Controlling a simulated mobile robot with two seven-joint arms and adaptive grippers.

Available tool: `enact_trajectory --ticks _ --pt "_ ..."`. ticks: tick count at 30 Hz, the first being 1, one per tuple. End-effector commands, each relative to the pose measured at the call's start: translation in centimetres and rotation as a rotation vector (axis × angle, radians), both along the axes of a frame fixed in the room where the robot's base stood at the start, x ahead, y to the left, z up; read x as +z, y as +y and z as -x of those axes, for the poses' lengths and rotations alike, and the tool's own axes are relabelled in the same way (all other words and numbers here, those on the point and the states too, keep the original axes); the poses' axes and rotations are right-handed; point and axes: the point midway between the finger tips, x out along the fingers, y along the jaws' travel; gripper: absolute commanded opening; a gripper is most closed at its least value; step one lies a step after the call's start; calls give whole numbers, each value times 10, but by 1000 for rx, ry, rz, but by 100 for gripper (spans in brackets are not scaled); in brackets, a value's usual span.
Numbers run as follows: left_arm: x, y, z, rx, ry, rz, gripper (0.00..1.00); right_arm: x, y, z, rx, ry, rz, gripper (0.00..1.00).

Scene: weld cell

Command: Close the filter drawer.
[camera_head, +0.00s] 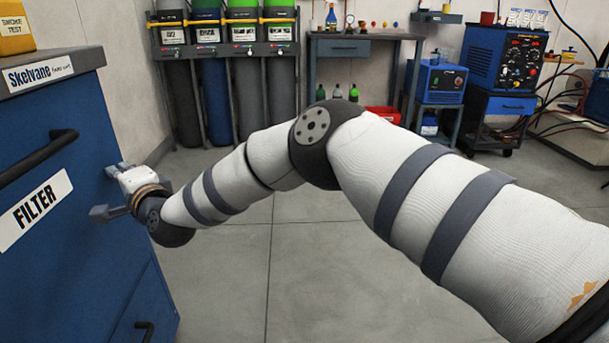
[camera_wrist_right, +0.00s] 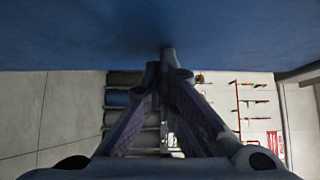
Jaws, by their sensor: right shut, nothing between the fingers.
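The filter drawer (camera_head: 90,150) has a blue front, a white FILTER label (camera_head: 35,210) and a black bar handle (camera_head: 38,158). It is in the blue Skelvane cabinet (camera_head: 60,85) at the left of the head view. I cannot tell how far it stands out. My right gripper (camera_head: 112,190) is at the right part of the blue front, to the right of the label and handle. In the right wrist view its fingers (camera_wrist_right: 165,58) are together and empty, with tips at the blue surface (camera_wrist_right: 160,30). Whether they touch it is unclear. My left gripper is not in view.
A yellow box (camera_head: 14,30) stands on the cabinet top. Gas cylinders (camera_head: 215,100), a workbench (camera_head: 365,40) and a blue welding machine (camera_head: 505,60) stand at the back. The floor (camera_head: 310,270) is clear.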

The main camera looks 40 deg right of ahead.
Motion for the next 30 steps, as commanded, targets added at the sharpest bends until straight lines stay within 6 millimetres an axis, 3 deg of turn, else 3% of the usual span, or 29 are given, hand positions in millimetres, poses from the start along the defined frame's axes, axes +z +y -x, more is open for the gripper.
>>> enact_trajectory --ticks 30 --pt "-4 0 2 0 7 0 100 3 10 -6 4 -4 0 0"
